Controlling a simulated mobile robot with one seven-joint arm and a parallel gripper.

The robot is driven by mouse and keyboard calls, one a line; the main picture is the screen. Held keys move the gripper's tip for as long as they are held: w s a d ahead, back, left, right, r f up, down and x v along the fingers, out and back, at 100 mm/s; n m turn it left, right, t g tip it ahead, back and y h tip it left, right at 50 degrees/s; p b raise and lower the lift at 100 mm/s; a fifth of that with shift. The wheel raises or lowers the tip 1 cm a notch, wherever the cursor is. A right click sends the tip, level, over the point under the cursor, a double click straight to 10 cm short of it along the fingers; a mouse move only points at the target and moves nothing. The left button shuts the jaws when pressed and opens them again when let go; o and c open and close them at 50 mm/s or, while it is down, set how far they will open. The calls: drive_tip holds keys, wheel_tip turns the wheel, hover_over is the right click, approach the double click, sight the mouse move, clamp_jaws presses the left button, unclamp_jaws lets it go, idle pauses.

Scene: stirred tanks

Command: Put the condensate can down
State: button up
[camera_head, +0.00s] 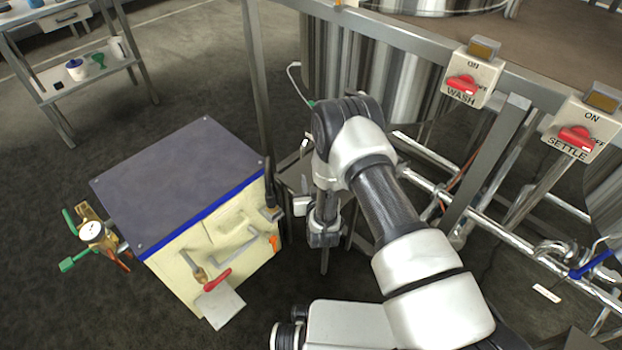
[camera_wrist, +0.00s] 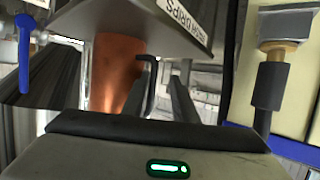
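A copper-coloured can (camera_wrist: 115,75), which I take to be the condensate can, shows in the wrist view, partly covered by a grey plate (camera_wrist: 125,20). A dark curved handle (camera_wrist: 149,80) is at its right side. My gripper (camera_wrist: 165,90) reaches toward this handle. I cannot tell whether the fingers are closed on the handle or only around it. In the head view, my gripper (camera_head: 323,243) points down right of the cream cabinet, and I do not make out the can there. What the can's base rests on is hidden.
The cream cabinet (camera_head: 180,180) with a grey top stands close left, with valves and handles on its sides. Metal frame posts and pipes surround my arm at the right, below the WASH (camera_head: 470,78) and SETTLE (camera_head: 580,130) switches. A shelf (camera_head: 75,75) stands far left. Open floor lies between.

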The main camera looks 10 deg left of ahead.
drive_tip(key=p+v, duration=0.2)
drive_tip(key=v, duration=0.8)
drive_tip(key=shift+s, duration=0.2)
